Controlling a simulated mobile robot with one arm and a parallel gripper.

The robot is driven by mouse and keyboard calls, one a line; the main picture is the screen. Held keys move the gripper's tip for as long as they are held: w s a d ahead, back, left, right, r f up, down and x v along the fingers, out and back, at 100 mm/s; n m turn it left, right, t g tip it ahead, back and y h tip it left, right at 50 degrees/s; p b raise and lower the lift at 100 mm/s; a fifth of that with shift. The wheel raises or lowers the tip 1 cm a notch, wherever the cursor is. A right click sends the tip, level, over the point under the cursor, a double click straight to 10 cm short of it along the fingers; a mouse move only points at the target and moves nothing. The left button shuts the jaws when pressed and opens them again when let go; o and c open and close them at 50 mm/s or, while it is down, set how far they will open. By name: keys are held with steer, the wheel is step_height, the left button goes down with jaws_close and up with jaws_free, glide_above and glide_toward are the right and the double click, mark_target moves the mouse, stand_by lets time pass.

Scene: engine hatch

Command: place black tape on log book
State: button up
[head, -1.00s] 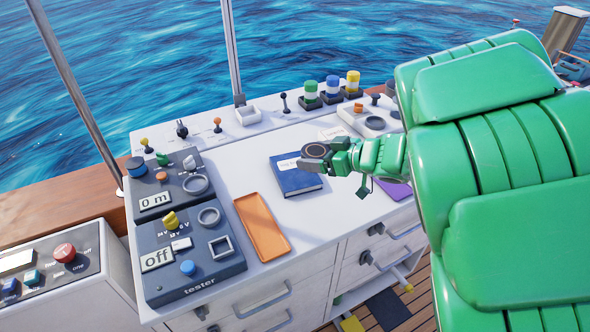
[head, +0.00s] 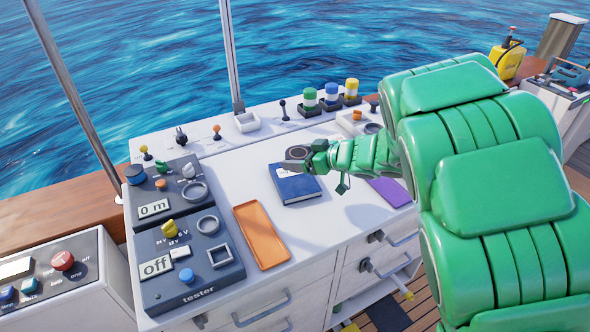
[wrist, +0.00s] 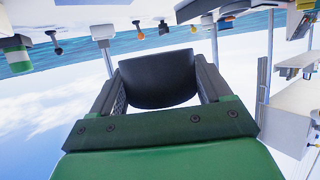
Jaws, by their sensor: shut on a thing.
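The log book (head: 296,188) is dark blue with a pale label and lies on the white counter, in the middle of the head view. My gripper (head: 298,155) is above the book's far edge in that view. It is shut on the black tape, a dark roll (head: 297,153). In the wrist view the tape (wrist: 157,78) shows as a dark curved body between the two fingers (wrist: 158,90). The tape covers part of the book's far edge in the head view. The exact gap between tape and book cannot be told.
An orange tray (head: 261,235) lies left of the book, and a grey tester (head: 187,262) stands further left. A purple item (head: 391,191) lies to the right. Levers and several coloured jars (head: 331,95) line the back. Bare counter surrounds the book.

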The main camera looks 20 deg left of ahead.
glide_above(295, 177)
steer(key=shift+f, duration=4.65)
steer(key=shift+f, duration=0.15)
steer(key=o, duration=1)
steer(key=shift+o, duration=0.2)
steer(key=shift+r, duration=0.2)
steer(key=v, duration=1.2)
